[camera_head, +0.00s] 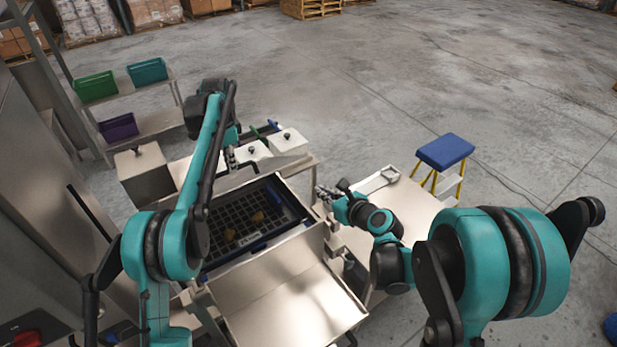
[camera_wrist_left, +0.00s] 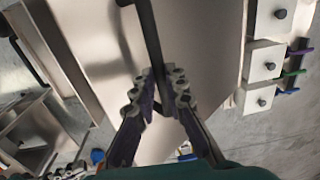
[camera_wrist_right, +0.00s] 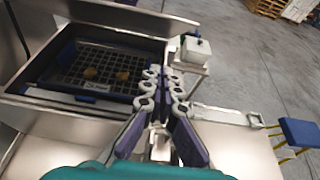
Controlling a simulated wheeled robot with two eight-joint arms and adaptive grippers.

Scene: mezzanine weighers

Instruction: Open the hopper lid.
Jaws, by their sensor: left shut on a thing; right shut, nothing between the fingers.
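The hopper (camera_head: 285,243) stands open in the head view. Its dark grid (camera_wrist_right: 105,62) shows in the right wrist view, with two tan lumps on it. The lid (camera_wrist_left: 205,55) is a plain metal panel with a black bar handle (camera_wrist_left: 151,35) in the left wrist view. In the right wrist view the lid (camera_wrist_right: 135,16) stands raised behind the grid. My left gripper (camera_wrist_left: 165,82) is shut on the handle; in the head view it (camera_head: 231,158) is behind the hopper, partly hidden by my arm. My right gripper (camera_wrist_right: 165,82) is shut and empty, right of the hopper (camera_head: 322,192).
White boxes with black knobs (camera_head: 288,140) stand behind the hopper. A side table (camera_head: 410,205) lies right of it, with a blue-topped step stool (camera_head: 444,151) beyond. Shelves with green and purple bins (camera_head: 97,86) stand at left. The floor at right is open.

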